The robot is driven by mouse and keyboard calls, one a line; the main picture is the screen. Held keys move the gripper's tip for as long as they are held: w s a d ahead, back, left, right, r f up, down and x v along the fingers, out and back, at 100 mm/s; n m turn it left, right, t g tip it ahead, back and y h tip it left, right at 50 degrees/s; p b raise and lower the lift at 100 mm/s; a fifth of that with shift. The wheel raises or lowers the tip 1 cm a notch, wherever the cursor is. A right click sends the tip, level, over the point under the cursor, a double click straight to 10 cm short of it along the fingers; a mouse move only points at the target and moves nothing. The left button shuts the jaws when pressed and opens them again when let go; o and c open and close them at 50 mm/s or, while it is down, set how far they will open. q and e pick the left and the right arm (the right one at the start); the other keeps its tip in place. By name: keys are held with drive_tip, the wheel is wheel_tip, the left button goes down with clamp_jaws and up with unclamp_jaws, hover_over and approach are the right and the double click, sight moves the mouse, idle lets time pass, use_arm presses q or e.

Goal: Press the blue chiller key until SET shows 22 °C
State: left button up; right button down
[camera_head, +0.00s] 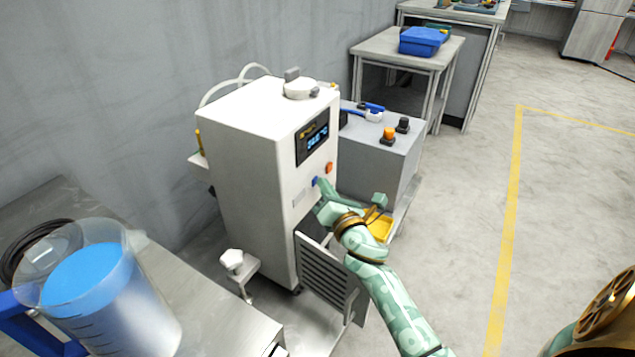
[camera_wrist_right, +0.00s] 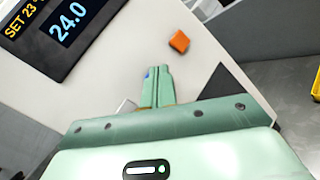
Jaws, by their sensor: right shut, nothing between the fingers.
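The white chiller cabinet (camera_head: 245,150) stands beside the wall in the head view. Its dark display (camera_head: 312,137) also shows in the right wrist view (camera_wrist_right: 50,30), where it reads SET 23 in yellow and 24.0 in blue. The blue key (camera_head: 314,182) is on the front face below the display, and a sliver of it shows behind my fingers in the right wrist view (camera_wrist_right: 148,73). My right gripper (camera_head: 321,184) is shut and empty, its fingertips at the blue key. I cannot tell whether they touch it. My left gripper is out of view.
An orange key (camera_head: 329,168) sits beside the blue one. A louvred panel (camera_head: 325,270) stands out below my right forearm. A grey box (camera_head: 375,155) with knobs stands behind. A jug of blue liquid (camera_head: 95,290) is on the near-left bench.

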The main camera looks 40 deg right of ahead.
idle(0.3)
drive_tip(key=shift+s+d, duration=0.25)
drive_tip(key=shift+s, duration=0.55)
drive_tip(key=shift+s+d+p, duration=0.15)
drive_tip(key=shift+s+d, duration=0.2)
drive_tip(key=shift+s, duration=0.4)
drive_tip(key=shift+s+d+p, duration=0.2)
drive_tip(key=shift+s+d, duration=0.1)
drive_tip(key=shift+s, duration=0.5)
drive_tip(key=shift+s+d+p, duration=0.15)
drive_tip(key=shift+s+d, duration=0.2)
drive_tip(key=shift+s, duration=0.4)
